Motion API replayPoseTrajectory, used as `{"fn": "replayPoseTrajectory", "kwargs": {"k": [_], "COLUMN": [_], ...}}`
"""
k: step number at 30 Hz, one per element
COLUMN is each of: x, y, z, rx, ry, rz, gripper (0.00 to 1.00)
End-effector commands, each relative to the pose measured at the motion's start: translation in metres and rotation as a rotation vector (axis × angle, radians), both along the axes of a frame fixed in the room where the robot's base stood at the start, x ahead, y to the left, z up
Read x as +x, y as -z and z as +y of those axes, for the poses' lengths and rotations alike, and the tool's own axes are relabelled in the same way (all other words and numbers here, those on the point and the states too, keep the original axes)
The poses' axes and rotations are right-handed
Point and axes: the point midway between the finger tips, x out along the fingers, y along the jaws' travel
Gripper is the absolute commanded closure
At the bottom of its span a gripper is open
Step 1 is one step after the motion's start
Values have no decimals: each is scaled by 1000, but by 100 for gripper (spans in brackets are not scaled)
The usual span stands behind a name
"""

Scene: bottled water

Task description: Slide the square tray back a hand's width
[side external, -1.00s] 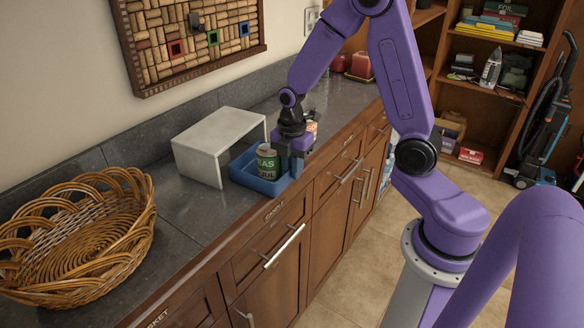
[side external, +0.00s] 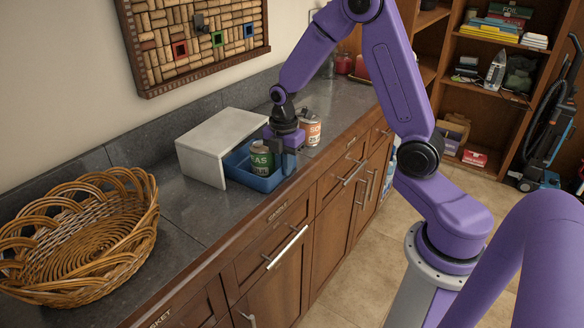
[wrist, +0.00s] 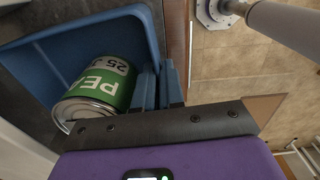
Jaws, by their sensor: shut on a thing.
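My gripper (side external: 287,163) points down at the tray's right wall. In the wrist view its two fingers (wrist: 160,88) straddle the tray wall (wrist: 152,28) and are shut on it. The tray's far side is partly hidden by the riser, the can and my gripper.
The white riser (side external: 210,143) stands close to the tray's left. An orange-labelled can (side external: 310,130) stands on the counter behind and right of my gripper. A wicker basket (side external: 85,235) is at the front left. Cabinet fronts drop away along the counter's right edge.

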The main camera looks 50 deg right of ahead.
Motion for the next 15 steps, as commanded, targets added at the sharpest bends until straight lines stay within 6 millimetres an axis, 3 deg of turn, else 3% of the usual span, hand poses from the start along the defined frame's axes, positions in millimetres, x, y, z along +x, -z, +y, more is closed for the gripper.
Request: {"fn": "replayPoseTrajectory", "kwargs": {"k": [15], "x": [52], "y": [0], "z": [0], "rx": [0], "ry": [-1], "rz": [-1], "gripper": [100]}}
